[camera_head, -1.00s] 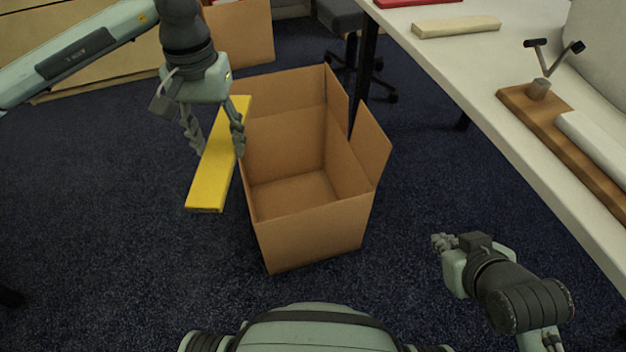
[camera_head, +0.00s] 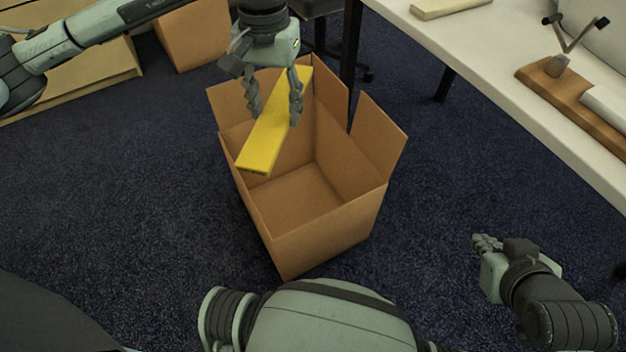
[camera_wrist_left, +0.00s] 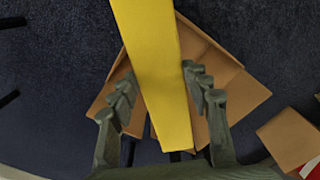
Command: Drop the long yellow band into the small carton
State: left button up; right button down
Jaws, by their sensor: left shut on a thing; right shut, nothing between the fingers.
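The long yellow band (camera_head: 267,140) is a flat bar, held tilted across in the head view. My left gripper (camera_head: 273,108) is shut on it, with a finger at either side. In the left wrist view the band (camera_wrist_left: 152,70) runs between the fingers of my left gripper (camera_wrist_left: 155,95). The small carton (camera_head: 330,231) stands open on the floor. In the head view the band overlaps its opening and left wall; it hides part of the inside. The carton (camera_wrist_left: 215,62) shows behind the band in the wrist view. My right gripper (camera_head: 484,243) is shut and empty at the lower right, apart from the carton.
A long white table (camera_head: 470,70) runs along the right, bearing a wooden board (camera_head: 580,104) with a metal stand and a pale block (camera_head: 445,6). Another cardboard box (camera_head: 197,35) stands at the back left. Blue carpet (camera_head: 120,185) is clear left of the carton.

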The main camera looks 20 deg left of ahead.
aim_at(296, 216)
jog(key=j+z, duration=0.45)
jog(key=k+j+z, duration=0.1)
jog(key=j+z, duration=0.35)
jog(key=j, duration=0.15)
jog(key=k+j+z, duration=0.2)
jog(key=j+z, duration=0.25)
